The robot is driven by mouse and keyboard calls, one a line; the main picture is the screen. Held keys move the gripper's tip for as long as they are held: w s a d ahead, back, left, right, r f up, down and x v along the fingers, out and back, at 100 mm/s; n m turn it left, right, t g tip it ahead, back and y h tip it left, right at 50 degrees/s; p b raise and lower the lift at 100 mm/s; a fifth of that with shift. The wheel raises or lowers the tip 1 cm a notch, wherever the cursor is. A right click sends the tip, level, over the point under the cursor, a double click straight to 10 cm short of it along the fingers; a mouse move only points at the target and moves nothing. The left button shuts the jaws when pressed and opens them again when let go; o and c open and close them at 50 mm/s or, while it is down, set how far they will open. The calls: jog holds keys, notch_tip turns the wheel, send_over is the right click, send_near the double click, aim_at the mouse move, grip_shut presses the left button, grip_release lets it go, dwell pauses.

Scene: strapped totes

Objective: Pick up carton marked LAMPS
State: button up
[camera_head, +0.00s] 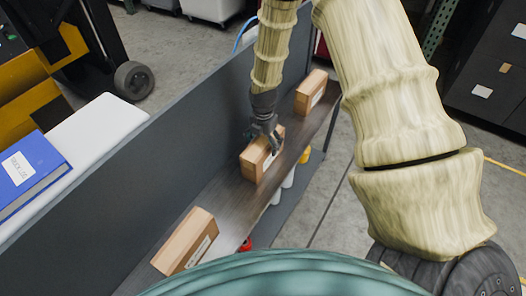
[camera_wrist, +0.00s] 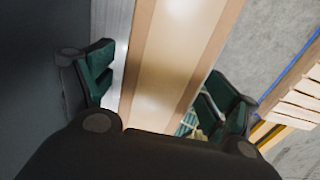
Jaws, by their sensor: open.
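Three brown cartons stand in a row on a dark shelf (camera_head: 220,195): a near one (camera_head: 184,238), a middle one (camera_head: 250,166) and a far one (camera_head: 309,92). Each has a white label on its right side, too small to read, so I cannot tell which is marked LAMPS. My gripper (camera_head: 264,138) is open over the middle carton, partly hiding its top and label. In the wrist view, the open fingers of my gripper (camera_wrist: 158,75) straddle a carton (camera_wrist: 180,60), one on each side. I cannot tell whether they touch it.
A tall grey panel (camera_head: 160,158) runs along the shelf's left side. Beyond it are a blue binder (camera_head: 32,175) on a white surface and a yellow machine. White, yellow and red items sit below the shelf. Dark cabinets (camera_head: 490,70) stand at upper right.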

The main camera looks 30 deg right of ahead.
jog(key=shift+f, duration=0.35)
jog(key=c, duration=1.9)
jog(key=shift+o, duration=0.2)
jog(key=shift+r, duration=0.1)
